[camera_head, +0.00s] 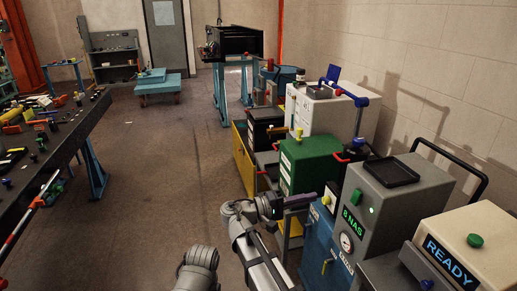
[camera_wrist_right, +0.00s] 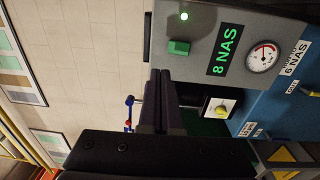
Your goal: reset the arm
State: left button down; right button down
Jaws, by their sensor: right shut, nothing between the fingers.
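My right gripper (camera_head: 314,198) reaches to the right in the head view, in front of the row of machines. Its dark fingers are shut with nothing between them. In the right wrist view the fingers (camera_wrist_right: 166,74) lie together, pointing at the grey unit marked "8 NAS" (camera_wrist_right: 280,25). Any gap between the fingertips and that unit is hard to judge. The grey unit also shows in the head view (camera_head: 387,215), to the right of the gripper. My left gripper is not in view.
A blue cabinet (camera_head: 318,248) stands below and beside the right gripper. A green unit (camera_head: 311,163) is behind it, and a cream "READY" box (camera_head: 470,240) is at the right. A cluttered dark workbench (camera_head: 50,155) stands at the left. The floor between is clear.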

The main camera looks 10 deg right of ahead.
jog(key=s+a+f+n+y+p, duration=0.1)
jog(key=s+a+f+y+p, duration=0.1)
jog(key=s+a+f+y, duration=0.5)
jog(key=s+a+f+n+y+p, duration=0.1)
jog(key=s+a+f+y+p, duration=0.25)
jog(key=a+f+y, duration=0.35)
jog(key=s+a+f+g+y, duration=0.1)
jog(key=s+a+f+y, duration=0.1)
jog(key=s+a, duration=0.3)
jog(key=shift+a+f+n+g+y, duration=0.4)
jog(key=shift+a+y, duration=0.2)
jog(key=shift+a, duration=0.05)
